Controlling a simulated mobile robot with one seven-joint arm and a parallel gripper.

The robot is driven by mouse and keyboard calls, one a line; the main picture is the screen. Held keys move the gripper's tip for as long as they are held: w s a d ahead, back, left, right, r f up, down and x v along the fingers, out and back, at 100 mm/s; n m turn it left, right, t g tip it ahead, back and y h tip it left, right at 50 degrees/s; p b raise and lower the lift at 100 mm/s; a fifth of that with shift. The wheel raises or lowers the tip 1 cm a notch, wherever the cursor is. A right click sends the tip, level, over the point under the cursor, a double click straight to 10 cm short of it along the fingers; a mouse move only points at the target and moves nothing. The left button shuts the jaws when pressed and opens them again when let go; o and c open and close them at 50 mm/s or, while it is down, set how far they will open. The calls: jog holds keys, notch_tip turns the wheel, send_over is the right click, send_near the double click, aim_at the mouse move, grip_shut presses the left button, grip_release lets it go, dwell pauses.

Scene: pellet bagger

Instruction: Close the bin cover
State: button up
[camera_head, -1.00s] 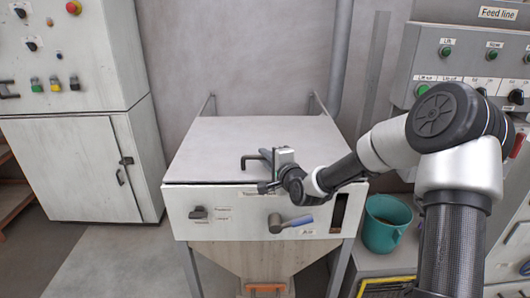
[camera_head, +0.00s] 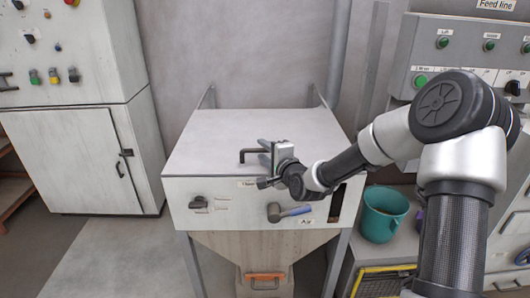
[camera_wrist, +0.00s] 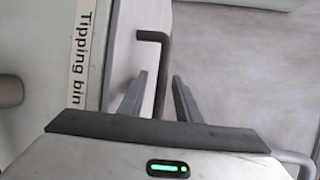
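The bin cover (camera_head: 220,130) is a flat grey lid on top of the tipping bin (camera_head: 235,215). It lies level, with its front edge at the top of the front panel; I see no clear gap there. A dark bent handle (camera_head: 250,152) stands on the cover near its front edge. My gripper (camera_head: 268,150) is at this handle, low over the front of the cover. In the wrist view, my gripper (camera_wrist: 160,85) is open, with the handle (camera_wrist: 165,60) running between its two fingers. Gaps seem to show on both sides, so it is not clamped.
A teal bucket (camera_head: 384,215) stands right of the bin. A control panel (camera_head: 455,55) is at the right, a white cabinet (camera_head: 75,160) at the left. The floor at front left is clear.

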jog(key=shift+s, duration=0.1)
jog(key=p+v, duration=0.3)
jog(key=v, duration=1.4)
jog(key=shift+p, duration=0.3)
jog(key=shift+d, duration=0.1)
